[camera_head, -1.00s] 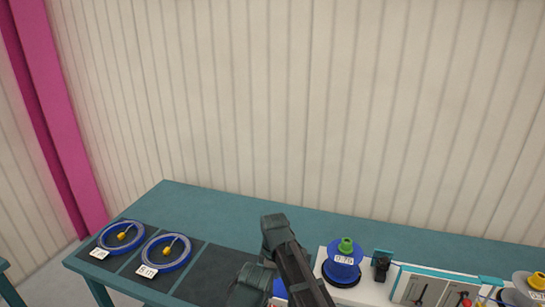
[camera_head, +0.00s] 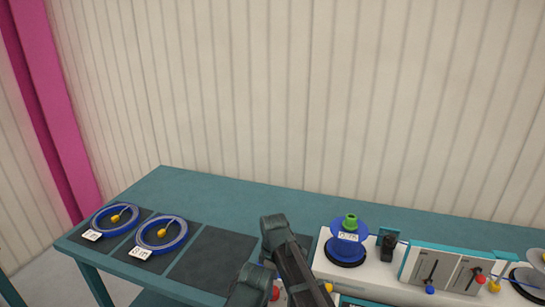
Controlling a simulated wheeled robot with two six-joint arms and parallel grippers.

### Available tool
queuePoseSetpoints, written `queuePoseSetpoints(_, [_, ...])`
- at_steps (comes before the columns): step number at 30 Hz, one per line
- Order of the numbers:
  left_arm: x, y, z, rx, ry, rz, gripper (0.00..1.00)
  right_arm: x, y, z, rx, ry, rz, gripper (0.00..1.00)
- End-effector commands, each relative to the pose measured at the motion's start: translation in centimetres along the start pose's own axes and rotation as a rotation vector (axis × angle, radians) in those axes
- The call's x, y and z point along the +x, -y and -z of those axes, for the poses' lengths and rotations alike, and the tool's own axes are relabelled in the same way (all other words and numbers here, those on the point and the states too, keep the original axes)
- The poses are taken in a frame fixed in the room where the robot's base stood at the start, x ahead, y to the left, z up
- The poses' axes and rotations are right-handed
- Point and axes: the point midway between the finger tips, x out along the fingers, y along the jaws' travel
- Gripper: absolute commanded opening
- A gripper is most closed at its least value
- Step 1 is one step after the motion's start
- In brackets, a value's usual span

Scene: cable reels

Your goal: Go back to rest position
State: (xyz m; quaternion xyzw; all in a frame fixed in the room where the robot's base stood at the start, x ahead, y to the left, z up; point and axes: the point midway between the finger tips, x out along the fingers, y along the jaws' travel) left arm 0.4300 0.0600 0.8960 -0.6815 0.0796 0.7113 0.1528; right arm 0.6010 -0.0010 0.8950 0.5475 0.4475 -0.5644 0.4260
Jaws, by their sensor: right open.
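My right gripper (camera_head: 264,256) shows dark at the bottom middle, over the front of the teal table (camera_head: 200,185). Its jaws are open, and I see nothing held in them. Part of what lies beneath it is hidden. My left gripper is not in view. Two blue cable rings (camera_head: 162,250) with white labels and yellow ends lie on dark mats at the left of the table. A blue reel (camera_head: 347,245) with a green top stands on the white unit to the right of my gripper.
The white unit has a panel with slots (camera_head: 445,270) and red, yellow and blue knobs. Another reel (camera_head: 527,282) is cut off at the right edge. An empty dark mat (camera_head: 210,258) lies left of my gripper. A pale ribbed wall (camera_head: 300,90) stands behind the table.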

Motion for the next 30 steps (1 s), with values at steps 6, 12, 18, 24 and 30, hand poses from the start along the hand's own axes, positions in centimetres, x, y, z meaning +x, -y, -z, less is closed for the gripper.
queuePoseSetpoints(6, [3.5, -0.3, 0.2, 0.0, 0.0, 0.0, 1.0, 3.5, 0.0, 0.0, 0.0, 0.0, 0.0, 0.81])
queuePoseSetpoints(12, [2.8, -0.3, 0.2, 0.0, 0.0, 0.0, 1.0, 2.9, 0.0, -0.1, 0.189, -0.007, 0.0, 0.81])
queuePoseSetpoints(18, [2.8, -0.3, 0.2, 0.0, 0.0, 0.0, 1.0, 2.8, 0.0, -0.1, 0.392, -0.015, -0.001, 0.81])
queuePoseSetpoints(24, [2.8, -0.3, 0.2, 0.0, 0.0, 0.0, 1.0, 2.9, 0.0, -0.1, 0.563, -0.022, 0.0, 0.81])
queuePoseSetpoints(30, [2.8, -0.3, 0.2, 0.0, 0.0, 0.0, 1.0, 2.9, 0.0, -0.1, 0.666, -0.026, 0.0, 0.81])
